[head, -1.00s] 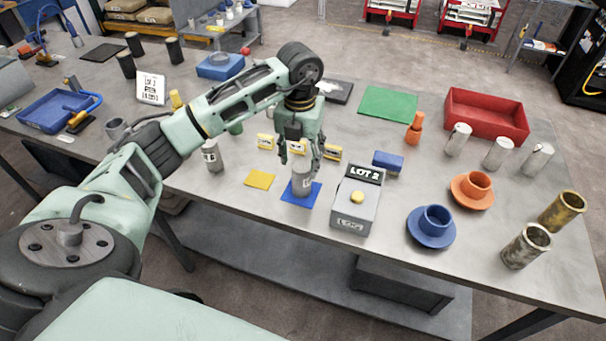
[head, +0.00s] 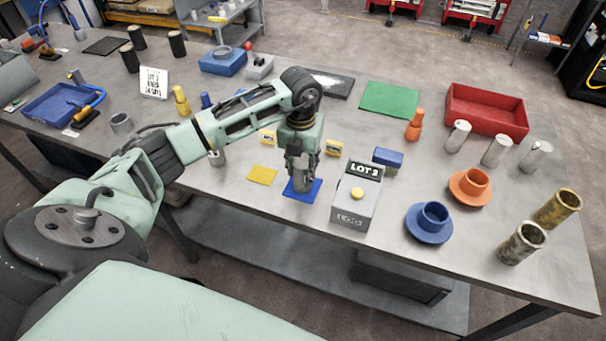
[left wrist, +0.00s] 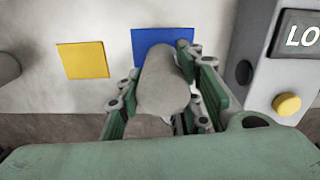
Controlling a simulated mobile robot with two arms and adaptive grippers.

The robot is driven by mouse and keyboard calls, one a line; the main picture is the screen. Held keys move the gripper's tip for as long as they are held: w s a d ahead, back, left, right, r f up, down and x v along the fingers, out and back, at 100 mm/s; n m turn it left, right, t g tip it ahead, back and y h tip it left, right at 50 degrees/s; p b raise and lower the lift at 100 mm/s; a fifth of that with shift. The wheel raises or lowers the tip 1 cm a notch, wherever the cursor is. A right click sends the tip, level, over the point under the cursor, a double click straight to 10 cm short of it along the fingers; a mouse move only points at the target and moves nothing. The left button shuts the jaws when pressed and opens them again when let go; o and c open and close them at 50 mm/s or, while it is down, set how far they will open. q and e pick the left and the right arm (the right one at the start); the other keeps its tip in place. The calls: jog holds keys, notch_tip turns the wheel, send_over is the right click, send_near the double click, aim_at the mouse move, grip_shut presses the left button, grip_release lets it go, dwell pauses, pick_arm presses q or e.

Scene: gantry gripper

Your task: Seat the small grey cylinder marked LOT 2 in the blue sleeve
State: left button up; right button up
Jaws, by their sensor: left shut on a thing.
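A small grey cylinder (head: 302,181) stands on the blue square mat (head: 297,195). My left gripper (head: 302,170) is around its upper part and shut on it. In the left wrist view the cylinder (left wrist: 163,85) sits between the green fingers, over the blue mat (left wrist: 158,45). Its label is not readable now. The blue sleeve (head: 433,216) stands upright on its round blue flange to the right and looks empty. A grey box (head: 355,202) with a LOT 2 sign (head: 364,171) stands between cylinder and sleeve. My right gripper is not in view.
An orange flanged sleeve (head: 473,182) stands behind the blue one. A blue block (head: 388,157) lies behind the grey box. Another grey cylinder (head: 217,157) is partly hidden by my arm. A yellow mat (head: 262,175) lies left of the blue mat. Metal tubes (head: 522,243) stand near the right edge.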

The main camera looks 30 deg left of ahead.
pick_arm(q)
jog(key=shift+a, duration=0.1)
grip_shut()
